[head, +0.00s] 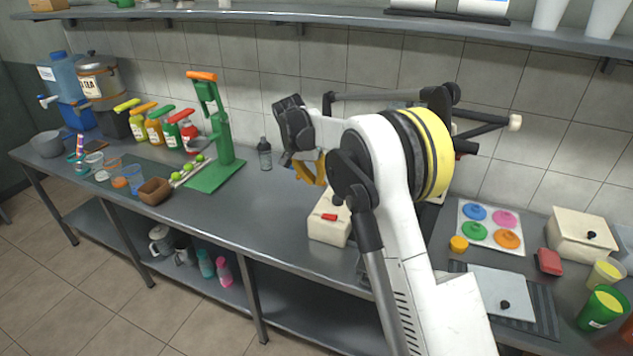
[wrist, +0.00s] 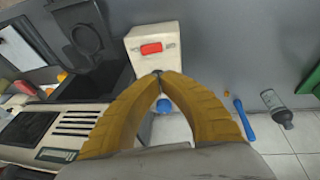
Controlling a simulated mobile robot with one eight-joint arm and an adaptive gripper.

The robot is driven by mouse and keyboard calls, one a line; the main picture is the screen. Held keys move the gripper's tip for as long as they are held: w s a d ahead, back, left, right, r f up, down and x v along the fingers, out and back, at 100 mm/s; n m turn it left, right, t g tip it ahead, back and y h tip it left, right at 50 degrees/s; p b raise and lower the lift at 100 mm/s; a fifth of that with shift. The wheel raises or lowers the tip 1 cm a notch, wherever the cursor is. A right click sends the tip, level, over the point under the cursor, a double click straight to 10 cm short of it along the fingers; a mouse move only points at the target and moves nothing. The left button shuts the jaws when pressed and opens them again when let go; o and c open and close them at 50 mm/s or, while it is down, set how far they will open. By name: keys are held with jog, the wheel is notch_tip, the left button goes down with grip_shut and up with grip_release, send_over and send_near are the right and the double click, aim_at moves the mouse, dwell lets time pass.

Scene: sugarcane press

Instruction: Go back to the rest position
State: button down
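My gripper (head: 312,172) hangs in the air over the counter, just above and left of the white box with a red switch (head: 330,228). In the wrist view my gripper's yellow fingers (wrist: 158,76) come together at the tips, and I see nothing held between them. The same white box (wrist: 154,45) lies just beyond the fingertips there. My white arm covers part of the sugarcane press, whose dark roller and handle parts (head: 490,125) show behind it.
A green hand press (head: 213,150) and small bottle (head: 264,154) stand left on the counter (head: 240,215). Right are coloured lids on a board (head: 490,227), a cream box (head: 580,235) and cups (head: 603,308). A shelf (head: 330,17) runs above.

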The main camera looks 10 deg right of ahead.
jog(key=s+d+r+n+t+y+b, duration=0.1)
jog(key=s+r+n, duration=0.1)
jog(key=s+r, duration=0.6)
jog(key=s+d+r+n+t+y+b, duration=0.15)
jog(key=s+r, duration=0.25)
jog(key=s, duration=0.8)
jog(key=s+f+n+t+b, duration=0.1)
jog(key=s+f, duration=0.1)
jog(key=s, duration=0.5)
jog(key=s+a+f+n+t, duration=0.1)
jog(key=s+f, duration=0.2)
jog(key=s, duration=0.4)
jog(key=s+f+n+t+b, duration=0.1)
jog(key=s+f, duration=0.1)
jog(key=s, duration=0.4)
jog(key=shift+s+a+f+y+b, duration=0.15)
jog(key=shift+s+f+y+b, duration=0.2)
jog(key=shift+s, duration=0.05)
